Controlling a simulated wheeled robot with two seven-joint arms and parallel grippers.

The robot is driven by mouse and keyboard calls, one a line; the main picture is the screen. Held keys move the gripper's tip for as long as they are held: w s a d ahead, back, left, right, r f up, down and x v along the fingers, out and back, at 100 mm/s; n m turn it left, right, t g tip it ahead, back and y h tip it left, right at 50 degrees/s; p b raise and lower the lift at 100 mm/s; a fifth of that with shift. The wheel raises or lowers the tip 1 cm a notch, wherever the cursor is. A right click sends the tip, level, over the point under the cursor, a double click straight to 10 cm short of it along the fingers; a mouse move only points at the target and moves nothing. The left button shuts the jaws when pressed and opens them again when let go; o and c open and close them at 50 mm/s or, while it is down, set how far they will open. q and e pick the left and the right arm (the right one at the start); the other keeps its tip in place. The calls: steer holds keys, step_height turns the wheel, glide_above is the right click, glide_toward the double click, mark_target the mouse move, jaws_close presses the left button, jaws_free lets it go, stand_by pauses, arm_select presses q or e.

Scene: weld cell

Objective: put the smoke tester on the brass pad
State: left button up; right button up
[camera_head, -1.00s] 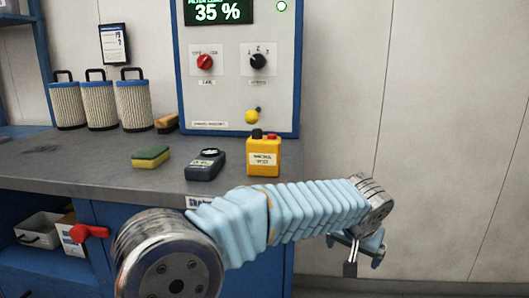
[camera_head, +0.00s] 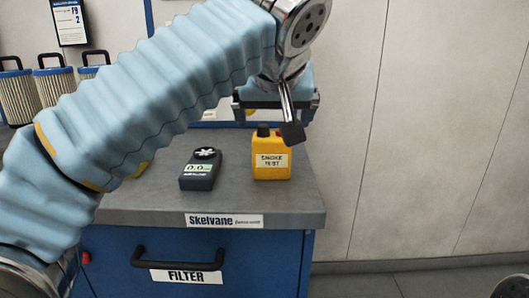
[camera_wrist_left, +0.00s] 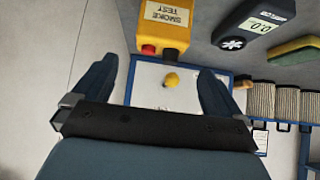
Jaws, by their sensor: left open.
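The smoke tester (camera_head: 272,160) is a yellow box with a white label and black and red caps. It stands upright near the right end of the grey bench, and also shows at the top of the left wrist view (camera_wrist_left: 168,18). The brass pad is not visible. My right gripper is out of view.
A dark handheld meter (camera_head: 201,170) lies left of the tester. My left arm largely hides a sponge (camera_wrist_left: 295,50) in the head view. Filter cartridges (camera_head: 52,85) stand at the far left. The bench's front right corner is clear.

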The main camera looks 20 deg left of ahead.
mark_target(272, 136)
arm_select(q)
steer(key=x, duration=0.5)
steer(key=shift+w+a+f, duration=0.1)
steer(key=shift+w+f, duration=0.1)
steer(key=shift+f, duration=0.1)
steer(key=x, duration=0.5)
steer(key=shift+s+f, duration=0.15)
steer(key=shift+f, duration=0.15)
steer(key=shift+c, duration=0.3)
steer(key=c, duration=1.2)
steer(key=shift+c, duration=0.4)
steer(key=shift+r, duration=0.2)
